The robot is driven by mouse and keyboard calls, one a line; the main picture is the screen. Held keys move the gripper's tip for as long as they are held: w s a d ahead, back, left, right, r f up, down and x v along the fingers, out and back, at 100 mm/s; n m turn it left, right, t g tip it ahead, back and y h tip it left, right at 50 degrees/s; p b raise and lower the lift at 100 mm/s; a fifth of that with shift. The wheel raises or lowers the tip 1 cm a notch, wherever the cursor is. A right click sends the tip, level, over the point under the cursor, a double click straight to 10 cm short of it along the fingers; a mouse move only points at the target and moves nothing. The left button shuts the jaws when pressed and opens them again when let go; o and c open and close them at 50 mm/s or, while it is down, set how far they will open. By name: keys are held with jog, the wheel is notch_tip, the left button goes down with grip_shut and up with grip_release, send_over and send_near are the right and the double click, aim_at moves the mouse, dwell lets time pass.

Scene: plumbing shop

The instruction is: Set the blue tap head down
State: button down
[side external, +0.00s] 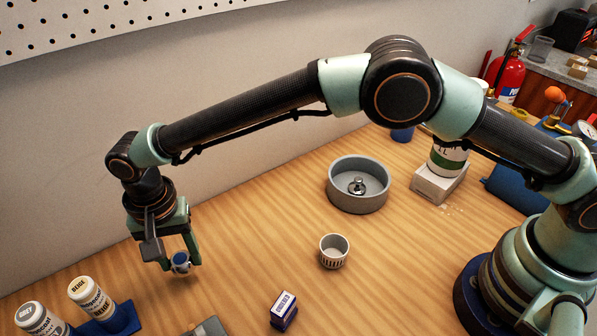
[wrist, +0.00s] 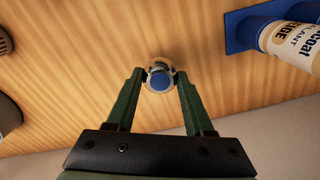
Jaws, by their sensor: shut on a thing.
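The blue tap head (side external: 181,262) is a small piece with a blue round cap and a metal-coloured body. It also shows in the wrist view (wrist: 160,79), between the fingertips. My gripper (side external: 178,264) is shut on it at the left of the table, and its green fingers reach down to it in the wrist view (wrist: 159,80). The tap head is low over the wooden table; I cannot tell whether it touches the wood.
A blue holder (side external: 124,318) with beige and grey sealant bottles stands at lower left, near my gripper. A small white cup (side external: 334,252), a blue-and-white box (side external: 284,311) and a round grey basin (side external: 357,200) stand to the right. Wood around the tap head is bare.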

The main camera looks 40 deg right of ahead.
aim_at(180, 259)
jog(key=shift+f, duration=1.75)
jog(key=shift+f, duration=0.1)
jog(key=shift+c, duration=1.4)
grip_release()
